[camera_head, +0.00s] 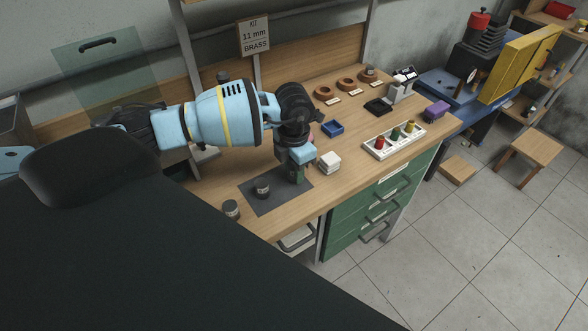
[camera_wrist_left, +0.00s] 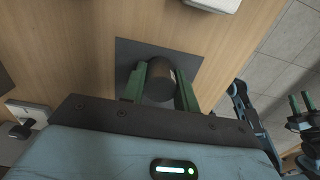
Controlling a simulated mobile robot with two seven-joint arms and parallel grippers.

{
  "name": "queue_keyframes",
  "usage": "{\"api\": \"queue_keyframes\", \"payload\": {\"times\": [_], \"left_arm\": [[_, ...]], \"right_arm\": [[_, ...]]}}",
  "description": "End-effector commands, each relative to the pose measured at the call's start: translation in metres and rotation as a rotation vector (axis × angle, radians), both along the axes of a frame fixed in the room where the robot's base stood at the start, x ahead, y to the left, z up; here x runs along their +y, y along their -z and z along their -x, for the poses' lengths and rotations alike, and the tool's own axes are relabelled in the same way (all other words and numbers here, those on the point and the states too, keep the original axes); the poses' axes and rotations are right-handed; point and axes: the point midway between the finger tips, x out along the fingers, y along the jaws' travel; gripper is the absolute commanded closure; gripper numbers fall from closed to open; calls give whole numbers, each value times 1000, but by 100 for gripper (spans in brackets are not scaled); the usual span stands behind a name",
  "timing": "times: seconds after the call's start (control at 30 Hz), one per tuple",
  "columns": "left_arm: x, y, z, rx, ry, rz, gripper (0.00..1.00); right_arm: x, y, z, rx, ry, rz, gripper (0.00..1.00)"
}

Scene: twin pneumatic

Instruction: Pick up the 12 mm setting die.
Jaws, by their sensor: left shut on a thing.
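My left gripper (camera_head: 297,178) is low over the right part of a dark mat (camera_head: 283,203) on the bench. In the left wrist view its green fingers (camera_wrist_left: 160,88) are shut on a dark cylindrical die (camera_wrist_left: 161,79), with the mat (camera_wrist_left: 190,62) behind it. The head view hides this die behind the gripper, and I cannot read its size. Another dark die with a pale label (camera_head: 262,188) stands on the mat, and a similar one (camera_head: 231,209) stands on the wood to its left. My right gripper (camera_wrist_left: 300,104) shows at the right of the wrist view, fingers apart and empty.
A sign (camera_head: 254,37) reads "KIT 11 mm BRASS". Brown rings (camera_head: 346,84) lie farther back. The bench's front edge is close to the mat.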

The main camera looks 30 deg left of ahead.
Motion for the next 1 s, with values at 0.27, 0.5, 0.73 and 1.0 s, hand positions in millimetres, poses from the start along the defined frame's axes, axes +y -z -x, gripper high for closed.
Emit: {"api": "queue_keyframes", "payload": {"times": [0.27, 0.5, 0.73, 1.0], "left_arm": [[0, -30, -1, -5, -1, 1, 100], [-44, -37, 23, -2, 8, 4, 100], [-96, -43, 51, -2, 8, 4, 100], [-132, -47, 71, -1, 3, 2, 100]], "right_arm": [[0, 3, 2, 7, 1, -1, 64], [3, 4, 3, 10, 9, -9, 64], [5, 6, 5, 16, 13, -13, 64], [5, 8, 7, 21, 12, -13, 64]]}}
